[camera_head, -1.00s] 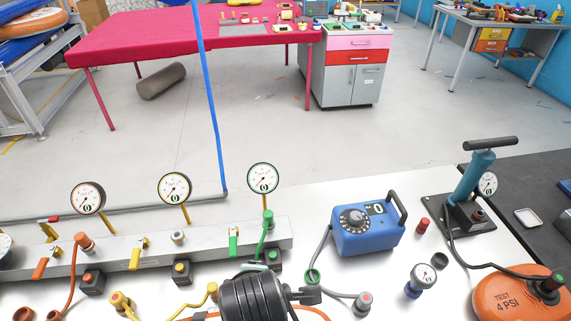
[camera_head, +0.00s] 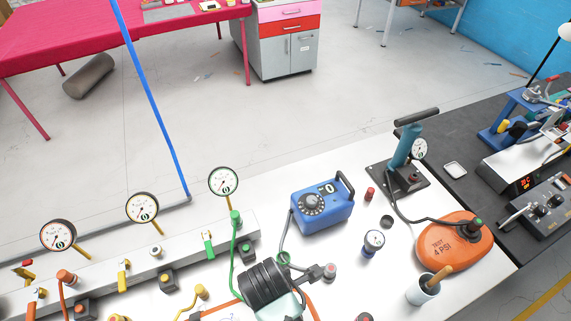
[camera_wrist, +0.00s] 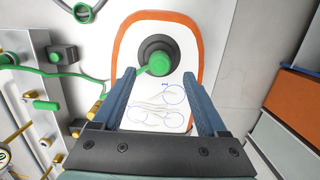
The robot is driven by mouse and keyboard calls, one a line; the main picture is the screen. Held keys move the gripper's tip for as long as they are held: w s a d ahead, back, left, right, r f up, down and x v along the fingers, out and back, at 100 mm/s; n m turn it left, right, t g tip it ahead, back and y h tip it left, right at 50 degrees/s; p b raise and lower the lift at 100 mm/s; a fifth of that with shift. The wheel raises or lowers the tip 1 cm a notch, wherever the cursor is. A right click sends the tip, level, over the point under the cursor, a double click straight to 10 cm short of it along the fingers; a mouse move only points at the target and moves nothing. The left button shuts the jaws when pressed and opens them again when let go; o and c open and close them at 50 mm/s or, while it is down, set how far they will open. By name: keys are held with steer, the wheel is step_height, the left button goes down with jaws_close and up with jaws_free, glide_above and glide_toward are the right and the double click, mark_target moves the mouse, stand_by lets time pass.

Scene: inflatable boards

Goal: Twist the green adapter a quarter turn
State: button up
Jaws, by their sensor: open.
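The green adapter (camera_wrist: 159,63) sits on a round black valve (camera_wrist: 154,47) on a white board with an orange edge (camera_wrist: 199,35), seen in the wrist view. A green hose (camera_wrist: 60,73) runs in from the left, passes behind my left finger and appears to meet the adapter. My gripper (camera_wrist: 159,76) is open, with one blue-grey finger on each side of the adapter and gaps visible on both sides. I cannot tell how far its tips are above the valve. In the head view my arm hides the adapter.
A manifold with gauges (camera_head: 223,181) and green, yellow and orange hoses stands on the left. A blue pump box (camera_head: 322,205), a small gauge (camera_head: 373,243), a hand pump (camera_head: 405,150) and an orange test bladder (camera_head: 450,240) are on the right. A cup (camera_head: 424,290) stands near the front edge.

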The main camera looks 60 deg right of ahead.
steer(key=f, duration=0.7)
steer(key=shift+s+d, duration=0.2)
steer(key=shift+d, duration=0.15)
steer(key=shift+c, duration=0.2)
jaws_close()
steer(key=c, duration=0.7)
jaws_free()
steer(key=shift+c, duration=0.2)
jaws_close()
steer(key=shift+r+n+p, duration=0.2)
steer(key=shift+n+p, duration=0.7)
steer(key=shift+n, duration=0.2)
steer(key=shift+f+n+t, duration=0.15)
steer(key=shift+n+t, duration=0.15)
steer(key=shift+n, duration=1.1)
